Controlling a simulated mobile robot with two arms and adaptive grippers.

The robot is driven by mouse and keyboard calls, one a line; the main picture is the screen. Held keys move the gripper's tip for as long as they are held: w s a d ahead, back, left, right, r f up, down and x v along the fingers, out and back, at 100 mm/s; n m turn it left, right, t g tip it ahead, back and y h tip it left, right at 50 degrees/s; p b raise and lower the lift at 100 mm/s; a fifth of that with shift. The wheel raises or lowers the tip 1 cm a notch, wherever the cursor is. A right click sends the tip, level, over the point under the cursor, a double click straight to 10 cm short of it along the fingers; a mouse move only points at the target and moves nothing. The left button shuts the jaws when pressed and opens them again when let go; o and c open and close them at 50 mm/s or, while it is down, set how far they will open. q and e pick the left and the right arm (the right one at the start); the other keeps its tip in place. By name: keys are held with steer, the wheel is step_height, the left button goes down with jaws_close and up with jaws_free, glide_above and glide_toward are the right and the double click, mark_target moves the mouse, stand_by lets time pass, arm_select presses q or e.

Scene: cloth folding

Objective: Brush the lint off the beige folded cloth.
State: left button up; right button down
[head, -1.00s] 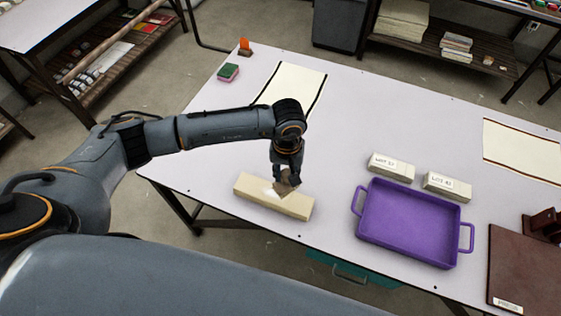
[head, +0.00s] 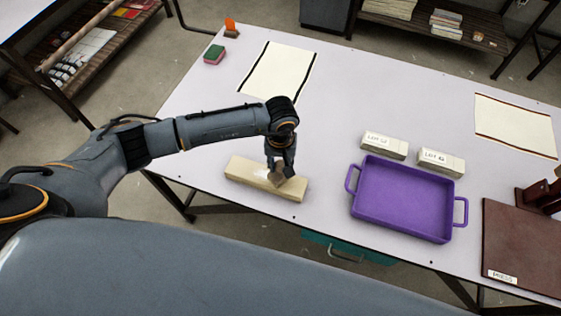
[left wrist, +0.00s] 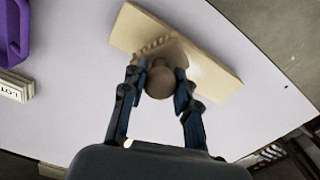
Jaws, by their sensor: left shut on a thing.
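The beige folded cloth (head: 240,170) lies as a long flat block near the table's front edge. A pale patch, perhaps lint, shows on its top beside the brush. My left gripper (head: 279,164) points down over the right half of the cloth, shut on a brown brush (head: 281,182). In the left wrist view, the fingers (left wrist: 160,82) hold the brush's round knob (left wrist: 160,78), with its bristles against or just above the cloth (left wrist: 213,78); contact is hard to tell. The brush hides part of the cloth. My right gripper is not in view.
A purple tray (head: 405,198) stands right of the cloth, with two pale labelled blocks (head: 385,146) (head: 441,162) behind it. A brown press board (head: 520,245) lies far right. Cream mats (head: 277,72) (head: 514,125) and a green-red sponge (head: 214,55) lie farther back. The table's middle is clear.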

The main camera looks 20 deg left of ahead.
arm_select(q)
steer(key=shift+f+b, duration=1)
steer(key=shift+b, duration=0.1)
stand_by(0.6)
